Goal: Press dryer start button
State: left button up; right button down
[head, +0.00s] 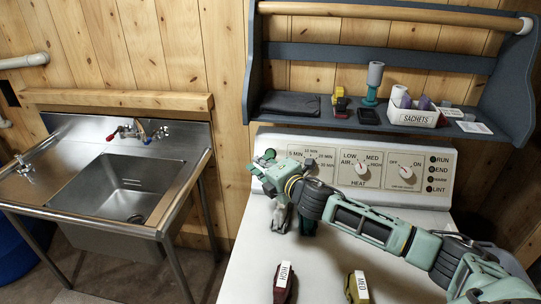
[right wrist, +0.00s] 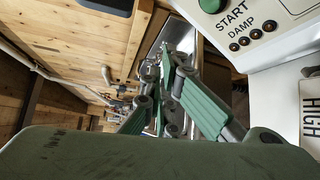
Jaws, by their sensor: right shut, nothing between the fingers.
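The dryer's control panel (head: 335,190) stands at the back of its white top. In the right wrist view the round green start button (right wrist: 212,4) sits at the top edge, partly cut off, above the word START and a row of small dark DAMP lights (right wrist: 250,35). In the head view my right arm covers the panel's left part, and I cannot clearly make out the button there. My right gripper (head: 281,218) is shut and empty, in front of the panel's left end. In the wrist view its fingers (right wrist: 168,75) point away, left of the button and apart from it. My left gripper is not in view.
The panel carries a timer knob (head: 310,163), a heat knob (head: 361,168) and an off/on knob (head: 405,172). Labelled HIGH (head: 284,283) and MED (head: 358,287) items lie on the dryer top. A blue shelf (head: 340,120) hangs above. A steel sink (head: 125,185) stands left.

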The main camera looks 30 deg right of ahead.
aim_at(270, 154)
jog(key=w+d+f+b, duration=0.3)
jog(key=w+d+f, duration=0.1)
jog(key=w, duration=0.1)
jog(key=shift+w+d, duration=0.15)
jog(key=shift+w, duration=0.25)
dwell(0.9)
jog(key=shift+d+f, duration=0.1)
jog(key=shift+f, duration=0.05)
jog(key=shift+w+d+f, duration=0.1)
jog(key=shift+w+d, duration=0.05)
jog(key=shift+w, duration=0.15)
